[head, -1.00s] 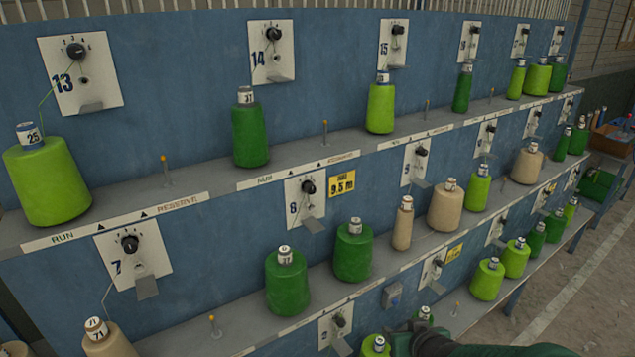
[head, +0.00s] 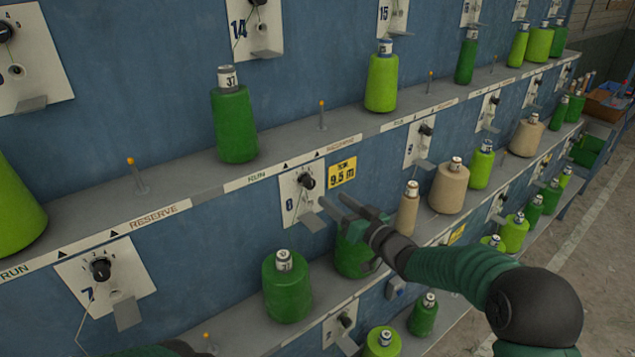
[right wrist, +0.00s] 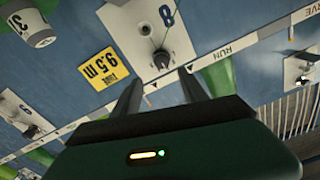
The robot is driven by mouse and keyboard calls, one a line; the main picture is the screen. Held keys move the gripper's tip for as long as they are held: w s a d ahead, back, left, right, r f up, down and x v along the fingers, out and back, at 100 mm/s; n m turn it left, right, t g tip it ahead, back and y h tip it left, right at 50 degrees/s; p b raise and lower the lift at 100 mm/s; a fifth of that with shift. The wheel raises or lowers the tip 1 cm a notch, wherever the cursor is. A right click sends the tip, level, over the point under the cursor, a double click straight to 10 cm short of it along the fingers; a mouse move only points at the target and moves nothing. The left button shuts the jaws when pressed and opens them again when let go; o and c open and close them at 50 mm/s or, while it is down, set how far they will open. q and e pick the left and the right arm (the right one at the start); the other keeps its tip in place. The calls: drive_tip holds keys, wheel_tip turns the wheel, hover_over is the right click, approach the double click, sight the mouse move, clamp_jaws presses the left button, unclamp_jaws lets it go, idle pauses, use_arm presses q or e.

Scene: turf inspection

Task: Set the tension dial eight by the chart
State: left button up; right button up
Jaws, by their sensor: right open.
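The tension dial eight is a black knob (head: 306,181) on a white plate (head: 291,207) marked 8, on the blue wall of the middle row. It also shows in the right wrist view (right wrist: 161,60), just beyond the fingertips. My right gripper (head: 332,203) is open and empty, with its fingers pointing at the plate from the right, a little below the knob. I cannot tell whether a finger touches the plate. The knob's setting is too small to read. I see no chart.
A yellow 9.5 m tag (head: 342,173) is beside the plate. Green cones, one (head: 287,287) below left and one (head: 352,255) behind my right gripper, stand on the lower shelf. Dial seven (head: 101,269) is to the left. A beige cone (head: 408,212) stands close right.

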sight(311, 185)
drive_tip(key=x, duration=0.3)
drive_tip(key=p+x, duration=0.1)
drive_tip(key=x, duration=0.5)
drive_tip(key=shift+s+a+f+p, duration=0.15)
drive_tip(key=shift+s+a+p, duration=0.1)
drive_tip(key=shift+a+p, duration=0.15)
drive_tip(key=shift+a, duration=0.2)
drive_tip(key=shift+w+d, duration=0.15)
drive_tip(key=shift+d, duration=0.35)
drive_tip(key=shift+w+d, duration=0.1)
drive_tip(key=shift+c, duration=2.1)
drive_tip(key=shift+a, duration=0.35)
clamp_jaws()
